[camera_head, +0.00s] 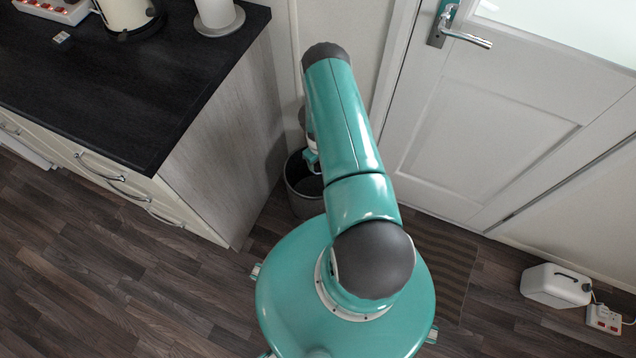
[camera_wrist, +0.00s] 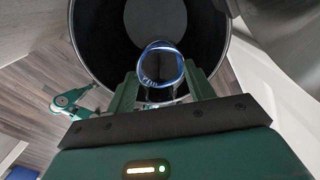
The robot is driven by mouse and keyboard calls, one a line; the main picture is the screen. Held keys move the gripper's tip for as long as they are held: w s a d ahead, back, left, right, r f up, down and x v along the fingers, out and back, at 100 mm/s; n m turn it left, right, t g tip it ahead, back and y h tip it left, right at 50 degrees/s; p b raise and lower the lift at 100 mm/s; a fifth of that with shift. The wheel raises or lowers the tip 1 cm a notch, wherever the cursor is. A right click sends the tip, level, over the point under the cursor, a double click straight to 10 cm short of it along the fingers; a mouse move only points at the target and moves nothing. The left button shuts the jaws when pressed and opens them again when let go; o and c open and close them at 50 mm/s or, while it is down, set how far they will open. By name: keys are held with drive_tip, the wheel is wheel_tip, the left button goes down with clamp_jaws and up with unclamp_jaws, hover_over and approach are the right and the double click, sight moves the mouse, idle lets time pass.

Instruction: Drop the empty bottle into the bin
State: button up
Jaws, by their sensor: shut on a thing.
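In the wrist view my gripper (camera_wrist: 160,92) is shut on the bottle (camera_wrist: 161,66), which looks clear with blue markings. The bottle lies between the two green fingers, with its round end facing the camera. Behind it is the dark round inside of the bin (camera_wrist: 100,40), so the bottle lines up with the bin opening in this view. How high it is above or within the rim I cannot tell. In the head view the bin (camera_head: 301,196) stands on the floor beside the counter's end panel, partly hidden by my arm.
The counter (camera_head: 110,75) with a grey end panel (camera_head: 225,140) stands left of the bin. A white door (camera_head: 490,110) is to the right. A striped mat (camera_head: 445,265) lies on the floor. A white jerrycan (camera_head: 555,286) and a socket strip (camera_head: 604,318) are at the right.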

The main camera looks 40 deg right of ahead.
drive_tip(key=shift+f, duration=1.3)
drive_tip(key=o, duration=1)
drive_tip(key=shift+w, duration=0.1)
wheel_tip(320, 180, up, 14)
drive_tip(key=shift+f, duration=0.1)
